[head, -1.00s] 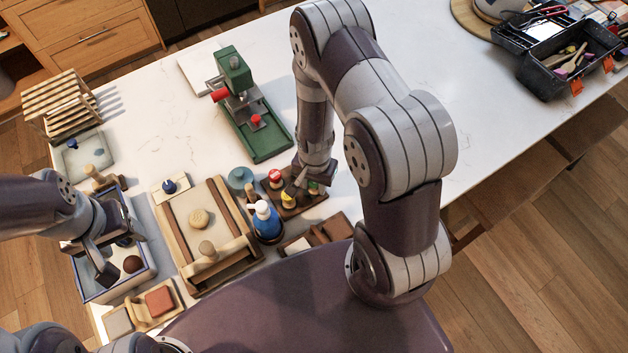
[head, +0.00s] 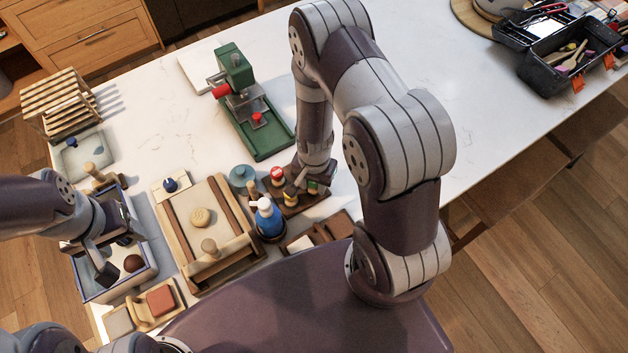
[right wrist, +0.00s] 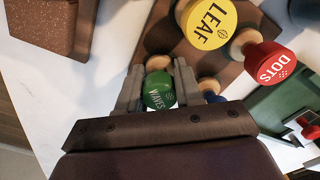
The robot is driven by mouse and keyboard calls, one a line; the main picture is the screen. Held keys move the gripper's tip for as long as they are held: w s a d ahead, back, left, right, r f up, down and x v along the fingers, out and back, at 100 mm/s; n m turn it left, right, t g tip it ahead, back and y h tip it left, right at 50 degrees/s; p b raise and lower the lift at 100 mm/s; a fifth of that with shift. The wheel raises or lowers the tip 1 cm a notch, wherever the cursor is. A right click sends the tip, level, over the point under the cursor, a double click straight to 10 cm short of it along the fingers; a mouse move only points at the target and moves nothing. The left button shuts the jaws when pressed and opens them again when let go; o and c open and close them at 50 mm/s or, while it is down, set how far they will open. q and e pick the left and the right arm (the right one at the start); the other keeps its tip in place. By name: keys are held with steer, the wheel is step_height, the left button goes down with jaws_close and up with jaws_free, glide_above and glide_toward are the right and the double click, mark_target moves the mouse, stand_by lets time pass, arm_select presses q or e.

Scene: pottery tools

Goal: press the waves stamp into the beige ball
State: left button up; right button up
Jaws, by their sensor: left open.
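The green waves stamp (right wrist: 158,92) shows its lettered head in the right wrist view, between the two fingers of my right gripper (right wrist: 158,72). The fingers flank it closely; whether they grip it is unclear. In the head view my right gripper (head: 309,180) is low at the right of the stamp rack (head: 321,198), and the green stamp is small and partly hidden. The beige ball (head: 200,217) lies on the pale surface of a wooden-framed board (head: 180,240), left of the rack. My left gripper (head: 112,256) is open over a blue-rimmed tray (head: 150,283), near a brown ball (head: 132,263).
The yellow leaf stamp (right wrist: 210,22) and red dots stamp (right wrist: 273,65) stand close to my right gripper. A blue bottle (head: 268,217) stands between rack and board. A green press (head: 250,110) stands behind. The table's right middle is clear.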

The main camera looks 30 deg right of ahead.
steer(key=o, duration=0.4)
steer(key=shift+w, duration=0.1)
